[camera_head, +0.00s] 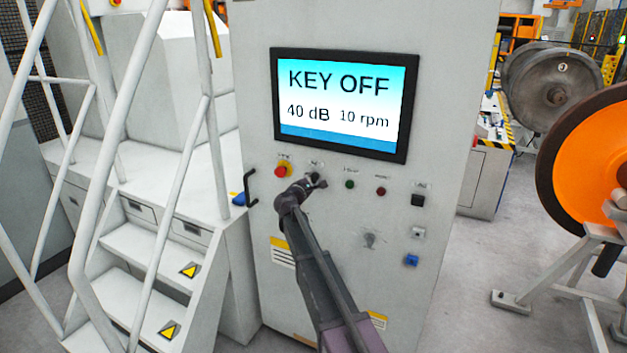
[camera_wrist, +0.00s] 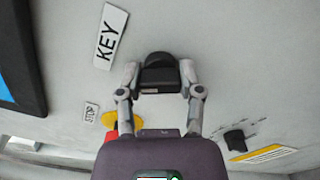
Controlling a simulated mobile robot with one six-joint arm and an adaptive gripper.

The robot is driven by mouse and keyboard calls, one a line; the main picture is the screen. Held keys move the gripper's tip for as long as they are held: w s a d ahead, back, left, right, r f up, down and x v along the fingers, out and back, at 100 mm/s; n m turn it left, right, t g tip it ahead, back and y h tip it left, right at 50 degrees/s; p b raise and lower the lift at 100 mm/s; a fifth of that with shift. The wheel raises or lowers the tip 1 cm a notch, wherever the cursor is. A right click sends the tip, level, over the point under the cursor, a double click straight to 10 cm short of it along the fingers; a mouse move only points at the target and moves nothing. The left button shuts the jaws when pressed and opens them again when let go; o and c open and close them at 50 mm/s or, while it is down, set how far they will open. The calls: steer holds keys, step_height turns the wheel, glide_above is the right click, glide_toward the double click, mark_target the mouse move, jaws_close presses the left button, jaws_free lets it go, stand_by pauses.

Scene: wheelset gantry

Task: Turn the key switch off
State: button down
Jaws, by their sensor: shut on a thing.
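The key switch is a black knob (camera_wrist: 158,66) on the grey panel, beside a white KEY label (camera_wrist: 110,37) in the wrist view. My gripper (camera_wrist: 158,80) has one finger on each side of the knob and is shut on it. In the head view my gripper (camera_head: 308,186) reaches the panel below the screen and hides most of the switch. The screen (camera_head: 340,104) reads KEY OFF, 40 dB and 10 rpm.
A red stop button on a yellow base (camera_head: 282,170) sits just left of my gripper. Green (camera_head: 350,184) and red (camera_head: 381,191) buttons are to the right. A black handle (camera_head: 250,188) and white stair rails (camera_head: 130,110) stand left. An orange wheel (camera_head: 595,150) is far right.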

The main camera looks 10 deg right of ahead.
stand_by(0.3)
steer(key=shift+c, duration=1.2)
jaws_free()
steer(key=v, duration=1.2)
